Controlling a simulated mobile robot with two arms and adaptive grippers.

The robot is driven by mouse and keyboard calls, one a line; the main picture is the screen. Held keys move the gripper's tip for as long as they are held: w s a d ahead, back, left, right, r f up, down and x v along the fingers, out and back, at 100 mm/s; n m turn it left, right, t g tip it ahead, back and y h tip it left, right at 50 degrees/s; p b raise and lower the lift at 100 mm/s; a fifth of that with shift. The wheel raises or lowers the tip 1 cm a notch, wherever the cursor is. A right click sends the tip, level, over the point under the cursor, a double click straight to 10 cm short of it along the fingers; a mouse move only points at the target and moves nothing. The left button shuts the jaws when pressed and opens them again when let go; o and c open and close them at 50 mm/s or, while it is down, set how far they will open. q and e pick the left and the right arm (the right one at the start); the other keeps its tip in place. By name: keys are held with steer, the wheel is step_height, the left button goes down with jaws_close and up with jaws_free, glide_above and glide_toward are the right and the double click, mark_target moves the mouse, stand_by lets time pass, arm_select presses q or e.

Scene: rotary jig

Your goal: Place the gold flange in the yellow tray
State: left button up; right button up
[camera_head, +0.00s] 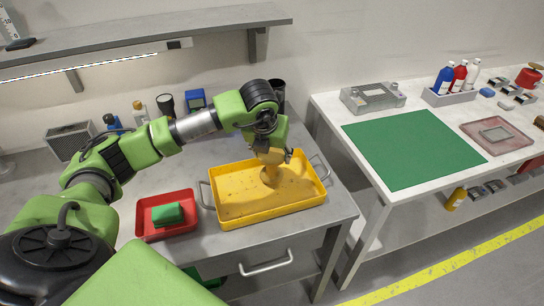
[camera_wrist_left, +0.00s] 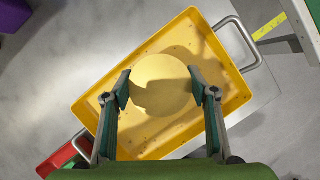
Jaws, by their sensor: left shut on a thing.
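The gold flange is a round yellow-gold disc (camera_wrist_left: 162,72) between the two fingers of my left gripper (camera_wrist_left: 160,90) in the left wrist view. The fingers are shut on opposite sides of it. In the head view the flange (camera_head: 268,178) shows partly below my left gripper (camera_head: 273,158), over the inside of the yellow tray (camera_head: 272,215). The tray is rectangular with a metal handle at each end, and its floor is speckled. It also fills much of the left wrist view (camera_wrist_left: 232,98). I cannot tell whether the flange touches the tray floor. My right gripper is not in view.
A red tray (camera_head: 152,232) with a green block (camera_head: 167,213) stands left of the yellow tray. Bottles and a dark cup (camera_head: 277,90) stand at the back of the grey bench. A shelf (camera_head: 150,38) hangs above. A white table with a green mat (camera_head: 412,148) is at right.

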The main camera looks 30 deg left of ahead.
arm_select(q)
step_height(320, 180, down, 2)
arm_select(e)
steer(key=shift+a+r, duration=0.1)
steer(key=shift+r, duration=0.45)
arm_select(q)
steer(key=o, duration=0.9)
steer(key=shift+f, duration=0.1)
steer(key=o, duration=0.4)
steer(key=shift+s, duration=0.1)
steer(key=b+v, duration=0.1)
steer(key=v, duration=1.1)
steer(key=shift+b, duration=0.3)
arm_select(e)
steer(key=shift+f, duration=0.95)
